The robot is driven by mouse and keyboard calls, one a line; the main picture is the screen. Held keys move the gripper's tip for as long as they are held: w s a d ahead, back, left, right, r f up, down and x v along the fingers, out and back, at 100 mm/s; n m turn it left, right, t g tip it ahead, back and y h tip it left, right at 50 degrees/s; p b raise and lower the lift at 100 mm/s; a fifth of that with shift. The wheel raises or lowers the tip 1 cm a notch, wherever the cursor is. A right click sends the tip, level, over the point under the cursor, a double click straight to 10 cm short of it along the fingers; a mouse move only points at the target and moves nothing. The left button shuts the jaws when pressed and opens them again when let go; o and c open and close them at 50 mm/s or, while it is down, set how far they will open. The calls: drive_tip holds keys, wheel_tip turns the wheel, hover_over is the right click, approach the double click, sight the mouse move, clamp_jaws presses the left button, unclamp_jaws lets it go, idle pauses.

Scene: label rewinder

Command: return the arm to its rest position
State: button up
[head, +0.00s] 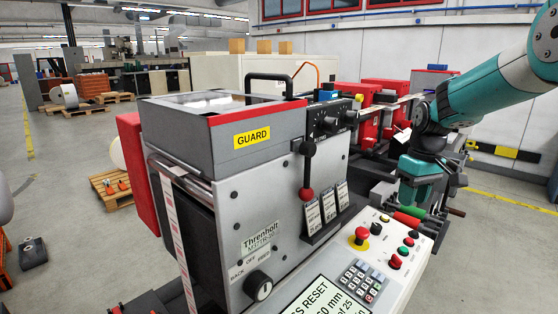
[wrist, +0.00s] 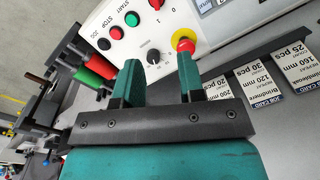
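My gripper (wrist: 160,75) is open and empty in the wrist view, its two teal fingers apart with nothing between them. It hangs over the control panel (wrist: 115,45) of the label rewinder. In the head view my gripper (head: 418,188) points down at the right of the machine, beside the panel's far end, at the end of my teal and white arm (head: 495,88). The rewinder (head: 250,200) fills the middle, with its guard box (head: 225,125) on top, which looks closed.
A red emergency stop (head: 361,236) stands up from the panel; it also shows beside a fingertip in the wrist view (wrist: 184,42). Green and red handles (head: 408,214) lie near my gripper. A red-knobbed lever (head: 307,192) and job cards (head: 328,207) are on the machine. Open floor lies left.

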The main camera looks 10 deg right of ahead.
drive_tip(key=s+a+r+n+y, duration=0.1)
drive_tip(key=s+a+r, duration=0.1)
drive_tip(key=s+a, duration=0.55)
drive_tip(key=s+a+r+n+y, duration=0.1)
drive_tip(key=s+a+r+n, duration=0.3)
drive_tip(key=a, duration=0.6)
drive_tip(key=s+a, duration=0.3)
drive_tip(key=s, duration=0.5)
drive_tip(key=s+a+f+y, duration=0.1)
drive_tip(key=s+a, duration=0.3)
drive_tip(key=s, duration=0.5)
drive_tip(key=shift+f+m, duration=0.3)
